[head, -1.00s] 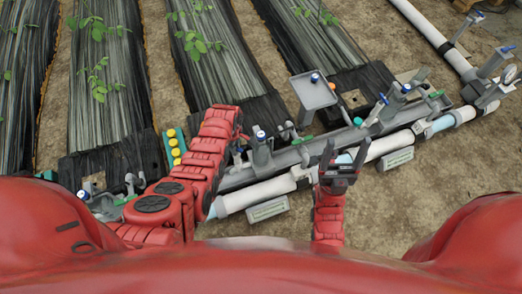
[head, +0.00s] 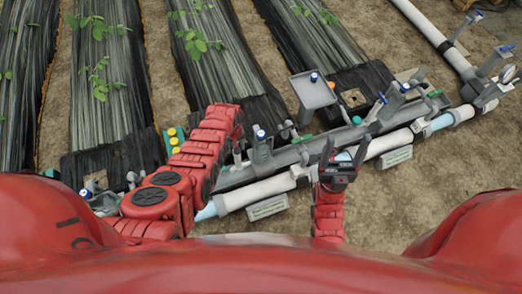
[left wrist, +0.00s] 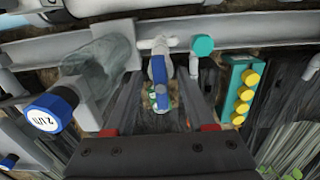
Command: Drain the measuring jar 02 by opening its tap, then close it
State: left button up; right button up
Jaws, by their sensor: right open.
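In the left wrist view a tap with a blue lever (left wrist: 160,72) on a pale pipe lies between the two dark fingers of my left gripper (left wrist: 160,95). The fingers stand apart, with gaps visible on both sides of the lever. A clear jar (left wrist: 97,68) is left of the tap; its number is not readable. A blue knob with a white label (left wrist: 52,109) is in front of it. My left gripper is hidden in the head view behind its red arm. My right gripper (head: 333,160) is open and empty, above the white pipe.
A block with yellow buttons (left wrist: 241,92) stands right of the tap; it also shows partly in the head view (head: 174,137). A teal cap (left wrist: 203,45) is close to the tap. A grey tray (head: 312,92) stands behind the skid. Bare soil lies at the right.

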pick_arm(q)
notch_tip(320, 180, up, 10)
jog(key=p, duration=0.9)
jog(key=shift+r, duration=0.1)
